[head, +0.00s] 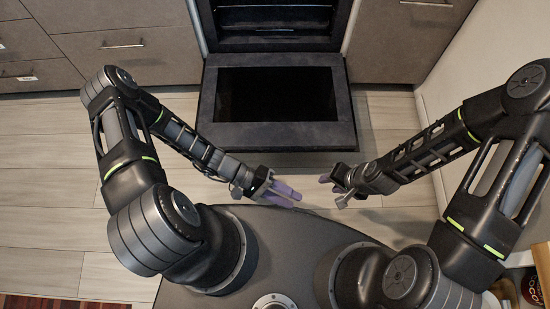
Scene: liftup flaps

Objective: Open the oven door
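The oven (276,38) stands at the top centre, with its dark cavity and a rack showing. Its oven door (275,136) is folded down toward me, with its dark window facing up. My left gripper (285,192) is in front of the door's near edge, apart from it, with purple fingers pointing right; a gap shows between the fingers. My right gripper (331,190) is to its right, also clear of the door, its fingers pointing left and apart. Neither gripper holds anything that I can see.
Grey-brown drawers with metal handles (120,46) stand left of the oven. Another cabinet (400,45) and a pale wall (470,75) are at the right. Wood-look floor (60,170) is clear on the left. A round container (530,290) is at the lower right.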

